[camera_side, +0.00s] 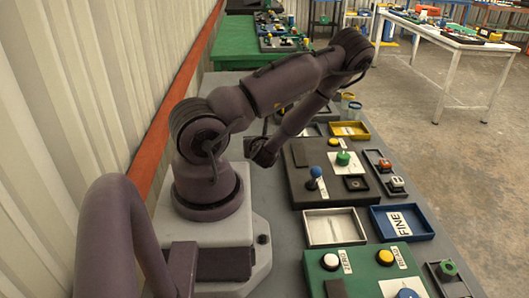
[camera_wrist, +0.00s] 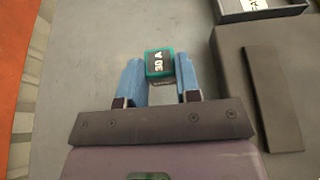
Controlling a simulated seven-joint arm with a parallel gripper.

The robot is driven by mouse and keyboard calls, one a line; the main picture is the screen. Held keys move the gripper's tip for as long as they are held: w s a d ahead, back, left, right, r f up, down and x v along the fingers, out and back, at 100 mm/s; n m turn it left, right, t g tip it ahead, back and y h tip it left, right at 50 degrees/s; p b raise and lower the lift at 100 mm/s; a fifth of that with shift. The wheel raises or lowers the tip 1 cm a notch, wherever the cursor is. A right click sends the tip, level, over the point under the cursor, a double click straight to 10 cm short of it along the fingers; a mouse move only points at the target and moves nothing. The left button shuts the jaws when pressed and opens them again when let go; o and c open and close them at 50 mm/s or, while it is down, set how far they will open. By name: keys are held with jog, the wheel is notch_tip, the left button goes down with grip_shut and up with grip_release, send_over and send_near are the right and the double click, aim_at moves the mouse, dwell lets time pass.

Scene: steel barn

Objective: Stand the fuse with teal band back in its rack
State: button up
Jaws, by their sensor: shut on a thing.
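The fuse (camera_wrist: 159,64) shows in the wrist view as a dark block with a teal band round its end and a white "30 A" marking. My gripper (camera_wrist: 158,76) is shut on it, with one blue finger on each side. In the side view my gripper (camera_side: 264,153) is low beside the dark panel, and the fuse cannot be made out there. Grey bench surface shows around the fuse in the wrist view. I cannot identify the fuse's rack with certainty in either view.
A dark panel (camera_wrist: 255,35) with a raised strip lies to the right in the wrist view. The side view shows a white-floored tray (camera_side: 333,229), a blue tray (camera_side: 402,236) labelled "FINE", a yellow tray (camera_side: 361,135) and a green button panel (camera_side: 365,268). A corrugated wall rises at left.

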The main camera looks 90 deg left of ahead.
jog(key=shift+f, duration=1.9)
jog(key=shift+f, duration=0.1)
jog(key=o, duration=0.9)
